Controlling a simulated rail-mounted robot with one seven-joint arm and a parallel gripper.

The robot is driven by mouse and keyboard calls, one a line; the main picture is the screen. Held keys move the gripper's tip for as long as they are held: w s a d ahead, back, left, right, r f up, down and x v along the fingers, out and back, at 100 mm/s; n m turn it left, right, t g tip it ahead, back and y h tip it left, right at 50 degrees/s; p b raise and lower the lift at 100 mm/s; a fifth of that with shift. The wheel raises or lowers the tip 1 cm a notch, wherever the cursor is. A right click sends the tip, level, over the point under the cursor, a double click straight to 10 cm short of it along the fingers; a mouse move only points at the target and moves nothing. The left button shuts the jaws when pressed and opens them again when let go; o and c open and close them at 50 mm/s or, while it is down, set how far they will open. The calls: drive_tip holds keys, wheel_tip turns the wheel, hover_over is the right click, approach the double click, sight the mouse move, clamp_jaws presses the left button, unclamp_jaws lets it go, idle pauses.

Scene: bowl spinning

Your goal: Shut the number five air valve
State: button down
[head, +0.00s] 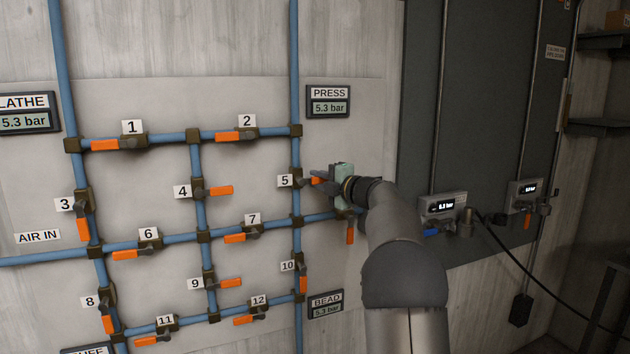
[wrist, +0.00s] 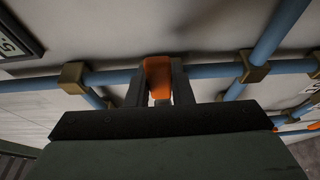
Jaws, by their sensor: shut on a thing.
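The number five valve (head: 297,178) sits on the right vertical blue pipe, beside its white "5" label (head: 285,181). Its orange handle (head: 316,181) points right, across the vertical pipe. My gripper (head: 319,178) is at this handle, coming from the right. In the wrist view, my gripper (wrist: 161,88) has one dark finger on each side of the orange handle (wrist: 158,76), shut on it. The fingers and gripper body partly hide the handle and the valve body.
Several other numbered valves with orange handles stand on the blue pipes, including valve 2 (head: 247,134), valve 7 (head: 252,229) and valve 10 (head: 301,270). The PRESS display (head: 328,107) reads 5.3 bar above my gripper. A dark panel (head: 475,110) stands right of the board.

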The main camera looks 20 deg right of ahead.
drive_tip(key=c, duration=1.3)
unclamp_jaws()
drive_tip(key=b+v, duration=0.3)
drive_tip(key=v, duration=1.4)
drive_tip(key=shift+s+d+b, duration=0.1)
drive_tip(key=shift+s+b, duration=0.15)
drive_tip(key=shift+b, duration=0.15)
